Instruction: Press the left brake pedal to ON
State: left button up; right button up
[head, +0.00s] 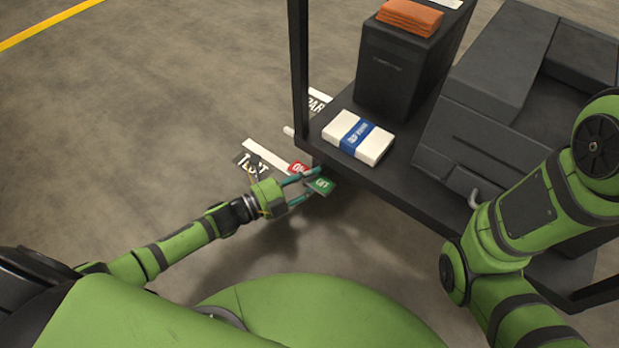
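A small red plate marked "ON" (298,168) and a green plate with partly readable lettering (322,186) show low beside the near left corner of the black cart. They look like the brake pedal's two sides, but the pedal's body is mostly hidden and its position cannot be told. My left gripper (316,177) is at these plates, with its teal fingers apart and nothing seen between them. One finger overlaps the gap between the red and green plates; I cannot tell whether it touches either. My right arm is at the right, its gripper out of view.
The black cart (317,141) has an upright post (299,65) at its left. On it are a white box with a blue band (358,137), a black case (390,69) and folded orange cloths (410,16). The left floor is clear.

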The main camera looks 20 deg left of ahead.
pick_arm(q)
grip_shut()
jog(key=n, duration=0.3)
jog(key=shift+t+h, duration=0.4)
jog(key=o, duration=0.7)
grip_release()
jog(key=shift+c, duration=0.2)
jog(key=v, duration=1.2)
